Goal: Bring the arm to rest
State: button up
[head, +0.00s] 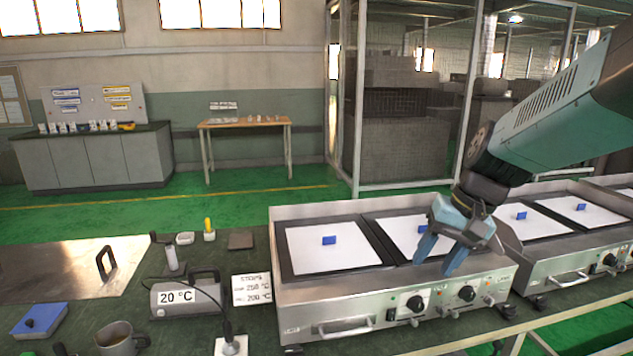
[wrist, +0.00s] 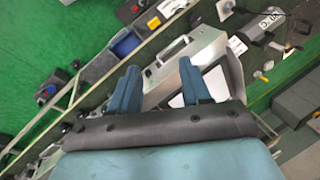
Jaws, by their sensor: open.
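My gripper (head: 438,262) hangs from my teal arm at the right of the head view, over the front part of the right plate of the nearer heating unit (head: 345,312). Its two blue fingers point down and stand apart, with nothing between them. In the wrist view the open fingers (wrist: 160,88) show with the steel unit beyond them. Whether the fingertips touch the unit is hard to tell. A blue block (head: 329,240) sits on the white sheet of the left plate, and another blue block (head: 423,230) on the right plate is close behind my fingers.
A second heating unit (head: 570,250) with blue blocks stands to the right. On the dark bench to the left are a 20 °C device (head: 186,298), a sign card (head: 251,289), a mug (head: 117,340) and a blue-lidded box (head: 39,318). Green floor lies open behind the bench.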

jog(key=s+d+r+n+t+h, duration=0.2)
jog(key=s+r+t+h, duration=0.1)
jog(key=s+r, duration=0.3)
jog(key=shift+s+r+t+h, duration=0.2)
jog(key=shift+r+t+h, duration=0.1)
jog(key=shift+t, duration=0.3)
jog(key=shift+o, duration=0.3)
jog(key=shift+d, duration=0.1)
dwell(3.2)
